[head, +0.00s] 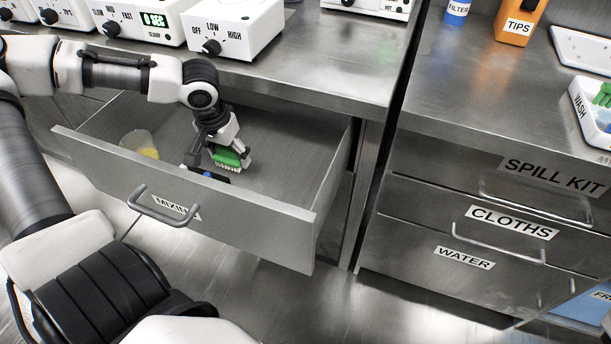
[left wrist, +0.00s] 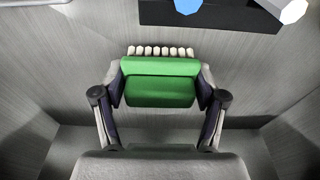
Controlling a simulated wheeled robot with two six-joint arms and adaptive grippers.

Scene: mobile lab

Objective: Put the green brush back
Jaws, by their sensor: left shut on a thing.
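The green brush (head: 228,157) with pale bristles is held inside the open drawer labelled MIXING (head: 185,187). My left gripper (head: 222,150) is shut on it. The left wrist view shows the brush (left wrist: 160,82) between both fingers of the gripper (left wrist: 160,95), with its bristles pointing away. Whether the bristles touch the drawer floor I cannot tell. My right gripper is not in view.
A beaker with yellow contents (head: 140,145) and a dark item with a blue part (head: 208,176) are in the drawer. A white bin labelled WASH (head: 580,112) holding green things stands on the right counter. The CLOTHS drawer (head: 490,222) is shut.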

